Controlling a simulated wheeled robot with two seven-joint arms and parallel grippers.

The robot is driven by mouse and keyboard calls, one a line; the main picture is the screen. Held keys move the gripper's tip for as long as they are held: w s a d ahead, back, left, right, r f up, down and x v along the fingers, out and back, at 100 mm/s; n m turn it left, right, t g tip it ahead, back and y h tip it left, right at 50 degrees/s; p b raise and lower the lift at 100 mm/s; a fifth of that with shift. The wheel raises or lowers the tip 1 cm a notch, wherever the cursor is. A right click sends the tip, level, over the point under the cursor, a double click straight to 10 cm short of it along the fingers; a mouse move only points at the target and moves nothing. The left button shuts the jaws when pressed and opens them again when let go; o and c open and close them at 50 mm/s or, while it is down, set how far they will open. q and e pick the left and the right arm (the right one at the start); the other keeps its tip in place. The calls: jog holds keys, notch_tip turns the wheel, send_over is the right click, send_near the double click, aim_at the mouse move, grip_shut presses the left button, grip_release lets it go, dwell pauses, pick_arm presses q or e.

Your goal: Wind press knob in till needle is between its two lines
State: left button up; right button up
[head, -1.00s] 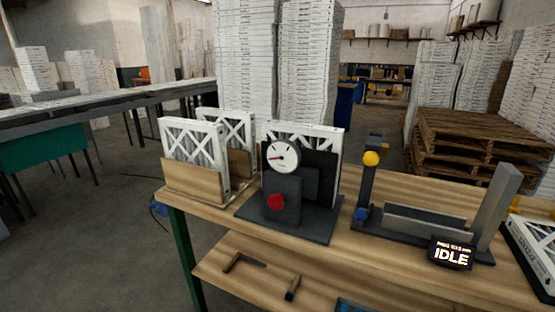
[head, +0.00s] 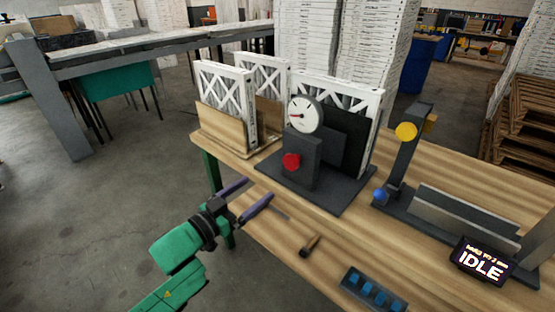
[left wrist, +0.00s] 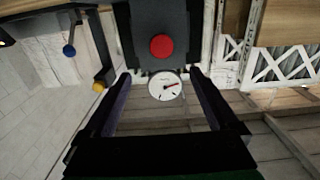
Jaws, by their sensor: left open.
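The press (head: 329,146) is a dark grey block on a flat base on the wooden bench, with a filter behind it. Its red knob (head: 291,162) faces the front, and it also shows in the left wrist view (left wrist: 162,46). The round white gauge (head: 305,114) sits above the knob, with a red needle and dark marks. The needle's place against the two lines is too small to tell. My left gripper (head: 258,195) is open and empty, in front of and below the knob, apart from it. In the left wrist view the gauge (left wrist: 165,86) shows between the fingers. My right gripper is out of view.
Boxed filters (head: 225,92) stand in a wooden holder left of the press. A stand with a yellow ball (head: 406,131) and an IDLE display (head: 482,263) are to the right. Open floor lies left.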

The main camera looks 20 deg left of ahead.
aim_at(290, 164)
pick_arm(q)
jog(key=p+x, duration=0.2)
jog(key=x, duration=1.2)
jog(key=shift+w+a+r, duration=0.1)
jog(key=shift+w+a, duration=0.05)
jog(key=shift+w, duration=0.05)
jog(key=c, duration=1.3)
jog(key=shift+c, duration=0.2)
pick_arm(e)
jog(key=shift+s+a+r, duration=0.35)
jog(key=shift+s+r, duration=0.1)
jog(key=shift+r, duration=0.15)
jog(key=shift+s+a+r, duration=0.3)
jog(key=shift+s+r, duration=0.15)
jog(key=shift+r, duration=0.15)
pick_arm(q)
jog(key=shift+m, duration=0.3)
jog(key=m, duration=0.4)
jog(key=shift+s, duration=0.1)
jog(key=m+b, duration=0.1)
jog(key=m, duration=0.4)
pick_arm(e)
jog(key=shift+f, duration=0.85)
